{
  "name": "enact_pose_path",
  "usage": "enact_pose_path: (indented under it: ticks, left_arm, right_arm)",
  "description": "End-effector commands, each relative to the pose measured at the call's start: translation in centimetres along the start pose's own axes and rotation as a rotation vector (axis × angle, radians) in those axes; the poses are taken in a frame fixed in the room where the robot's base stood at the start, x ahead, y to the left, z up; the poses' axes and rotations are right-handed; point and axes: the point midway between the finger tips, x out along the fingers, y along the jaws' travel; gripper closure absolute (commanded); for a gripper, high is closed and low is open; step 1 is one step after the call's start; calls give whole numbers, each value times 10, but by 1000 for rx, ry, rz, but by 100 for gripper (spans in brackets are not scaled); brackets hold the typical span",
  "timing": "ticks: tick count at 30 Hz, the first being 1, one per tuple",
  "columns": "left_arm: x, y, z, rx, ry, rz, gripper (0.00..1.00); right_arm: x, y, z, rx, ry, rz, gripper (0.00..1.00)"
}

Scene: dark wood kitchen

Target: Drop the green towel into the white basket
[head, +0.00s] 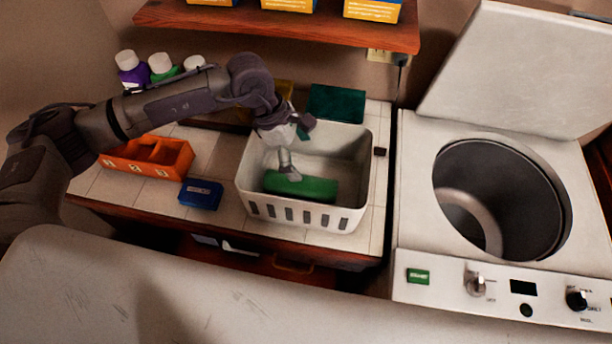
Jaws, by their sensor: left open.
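The white basket (258,209), with slots in its front wall, stands on the tiled counter. My left arm reaches in from the left, and my left gripper (288,176) points down into the basket, right at the towel. The gripper is open; its fingers overlap the towel's upper left part, and I cannot tell if they touch it. My right gripper is not in view.
An orange caddy (146,158) and a blue box (201,194) sit left of the basket. Several bottles (162,67) stand behind my arm. A dark green item (336,103) is behind the basket. An open washer (420,200) stands right; a shelf (280,22) hangs above.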

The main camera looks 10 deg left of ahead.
Motion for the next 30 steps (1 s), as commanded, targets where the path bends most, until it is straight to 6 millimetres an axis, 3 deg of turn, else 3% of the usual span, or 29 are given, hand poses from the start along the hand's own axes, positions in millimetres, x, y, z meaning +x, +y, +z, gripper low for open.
enact_pose_path:
  ticks: [8, 21, 30]
  left_arm:
    - [-8, 1, 0, -1, -1, 2, 3]
    - [-94, 1, 0, 1, 1, 4, 3]
    - [-120, 0, 0, 0, 0, 1, 3]
  right_arm:
    - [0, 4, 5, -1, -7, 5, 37]
    - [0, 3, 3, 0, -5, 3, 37]
    - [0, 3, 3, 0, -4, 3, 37]
